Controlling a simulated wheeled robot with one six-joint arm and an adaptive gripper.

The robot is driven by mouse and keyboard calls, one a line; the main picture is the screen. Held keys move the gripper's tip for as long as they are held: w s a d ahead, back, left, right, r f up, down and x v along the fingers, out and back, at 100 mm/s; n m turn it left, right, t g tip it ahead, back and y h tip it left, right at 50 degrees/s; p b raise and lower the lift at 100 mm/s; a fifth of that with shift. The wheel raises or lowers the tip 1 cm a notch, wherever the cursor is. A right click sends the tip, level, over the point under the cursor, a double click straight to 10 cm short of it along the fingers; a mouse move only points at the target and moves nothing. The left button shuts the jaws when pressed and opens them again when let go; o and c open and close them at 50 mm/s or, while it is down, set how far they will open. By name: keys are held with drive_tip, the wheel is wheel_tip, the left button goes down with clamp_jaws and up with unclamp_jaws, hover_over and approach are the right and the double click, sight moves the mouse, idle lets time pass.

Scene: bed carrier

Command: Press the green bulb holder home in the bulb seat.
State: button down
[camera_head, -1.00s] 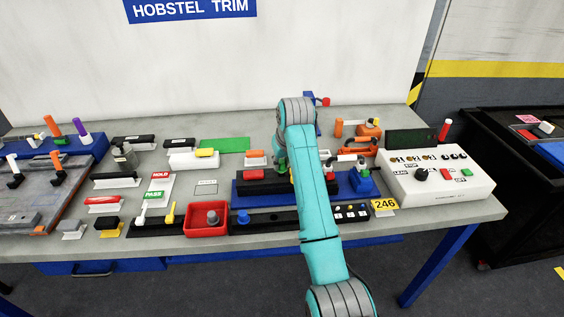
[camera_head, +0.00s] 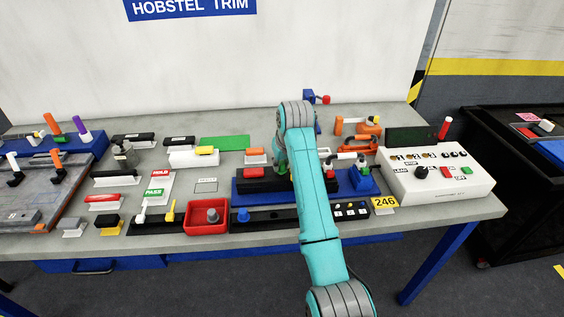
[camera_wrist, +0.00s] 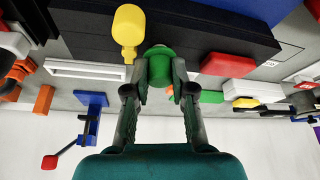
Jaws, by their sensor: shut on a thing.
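The green bulb holder (camera_wrist: 161,62) is a rounded green piece held between the fingertips of my gripper (camera_wrist: 159,88) in the wrist view. It sits against the near edge of a long black fixture (camera_wrist: 215,35). The bulb seat cannot be made out; the holder and fingers cover the spot below. In the head view, my teal arm reaches over the blue base plate (camera_head: 240,186), and only a bit of green shows beside it. I cannot tell how deep the holder sits.
A yellow knob (camera_wrist: 129,25) and a red block (camera_wrist: 228,65) are close on either side of the holder. A red tray (camera_head: 190,228) and a white control box (camera_head: 440,185) stand on the crowded bench. A blue stand with a red knob (camera_wrist: 50,162) is nearby.

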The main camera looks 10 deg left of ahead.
drive_tip(key=shift+f, duration=0.2)
drive_tip(key=shift+r, duration=0.1)
drive_tip(key=shift+r, duration=0.45)
idle(0.9)
drive_tip(key=shift+f, duration=0.6)
idle(0.5)
drive_tip(key=c, duration=0.9)
unclamp_jaws()
drive_tip(key=shift+r, duration=0.1)
drive_tip(key=v, duration=1.1)
drive_tip(key=shift+r, duration=0.4)
